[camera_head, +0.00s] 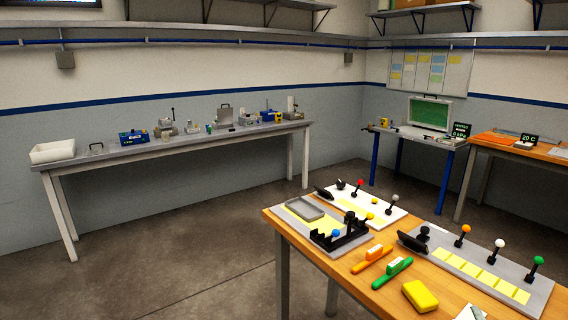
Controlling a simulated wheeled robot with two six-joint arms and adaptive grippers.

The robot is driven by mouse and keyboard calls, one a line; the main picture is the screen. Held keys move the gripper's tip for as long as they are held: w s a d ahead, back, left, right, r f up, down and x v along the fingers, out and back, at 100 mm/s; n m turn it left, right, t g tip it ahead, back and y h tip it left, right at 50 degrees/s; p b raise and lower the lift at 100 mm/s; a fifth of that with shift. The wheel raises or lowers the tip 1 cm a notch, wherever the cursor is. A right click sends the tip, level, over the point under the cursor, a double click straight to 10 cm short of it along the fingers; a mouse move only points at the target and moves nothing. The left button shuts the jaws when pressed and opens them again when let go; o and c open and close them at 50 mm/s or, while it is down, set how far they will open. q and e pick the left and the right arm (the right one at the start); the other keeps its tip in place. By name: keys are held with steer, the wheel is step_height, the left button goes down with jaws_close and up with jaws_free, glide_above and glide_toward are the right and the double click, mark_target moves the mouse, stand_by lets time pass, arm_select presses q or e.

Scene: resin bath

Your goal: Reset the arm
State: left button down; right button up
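Neither of my grippers nor either of my arms shows in the head view, so their pose and what they hold cannot be seen. No part of the room in view is touched by an arm that I can see.
A wooden table (350,275) stands near at the lower right. It bears boards with coloured knobs, an orange tool (372,258), a green tool (392,273) and a yellow block (420,296). A long bench (180,143) with a white tub (52,151) lines the wall. Floor (170,240) between is clear.

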steer(key=s+f+m+g, duration=0.4)
steer(key=s+f+g, duration=0.35)
steer(key=f, duration=0.55)
steer(key=s+a+f+g+y, duration=0.1)
steer(key=s+a+f+g, duration=0.15)
steer(key=s, duration=0.25)
steer(key=s+a+f+m+g+y, duration=0.1)
steer(key=s+a+f+g, duration=0.1)
steer(key=s+f, duration=0.25)
steer(key=s+a+f+g+y, duration=0.2)
steer(key=s+a+f, duration=0.1)
steer(key=s, duration=0.3)
step_height(320, 180, down, 18)
steer(key=d+g, duration=0.1)
steer(key=d, duration=0.1)
steer(key=s+d+f+g, duration=0.1)
steer(key=s+f, duration=1.3)
steer(key=shift+s+m+g, duration=0.3)
steer(key=shift+s+m, duration=0.05)
steer(key=shift+m, duration=0.05)
